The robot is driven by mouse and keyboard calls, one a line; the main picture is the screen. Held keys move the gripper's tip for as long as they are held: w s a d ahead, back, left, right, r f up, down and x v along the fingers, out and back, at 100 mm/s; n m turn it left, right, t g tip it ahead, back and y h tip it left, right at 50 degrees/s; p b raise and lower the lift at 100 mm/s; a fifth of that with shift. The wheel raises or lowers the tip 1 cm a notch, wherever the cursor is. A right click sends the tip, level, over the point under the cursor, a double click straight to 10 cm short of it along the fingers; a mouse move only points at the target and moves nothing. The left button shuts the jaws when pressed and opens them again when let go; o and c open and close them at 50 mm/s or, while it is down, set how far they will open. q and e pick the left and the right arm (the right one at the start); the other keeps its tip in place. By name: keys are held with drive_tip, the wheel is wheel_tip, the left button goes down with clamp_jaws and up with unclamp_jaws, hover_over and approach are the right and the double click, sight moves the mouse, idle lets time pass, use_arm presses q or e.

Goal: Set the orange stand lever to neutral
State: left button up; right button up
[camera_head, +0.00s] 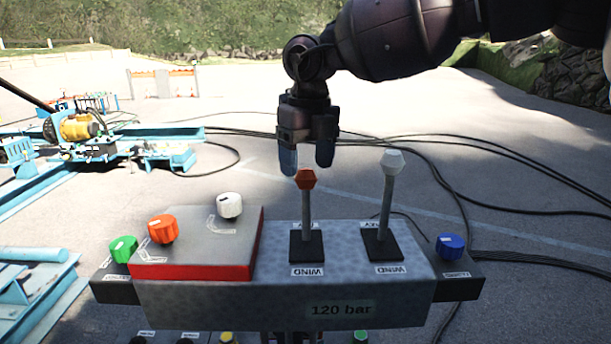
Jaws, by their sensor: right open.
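The orange stand lever (306,205) rises from a black slotted base (307,246) on the grey control box (281,302). Its grey shaft carries an orange faceted knob (306,179) and looks close to upright. My right gripper (306,165) comes down from above with its fingers pointing down. It is open and empty. In the picture its right fingertip is close to the orange knob, and I cannot tell whether they touch. My left gripper is not in view.
A white-knobbed lever (389,197) stands right of the orange one. Green (123,249), orange (162,229) and white (230,205) dials sit on the left, and a blue dial (451,247) on the right. Black cables (480,146) cross the ground behind.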

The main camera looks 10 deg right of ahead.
sight(306, 178)
drive_tip(key=shift+a+f, duration=0.1)
drive_tip(key=shift+f, duration=1.8)
drive_tip(key=shift+c, duration=0.2)
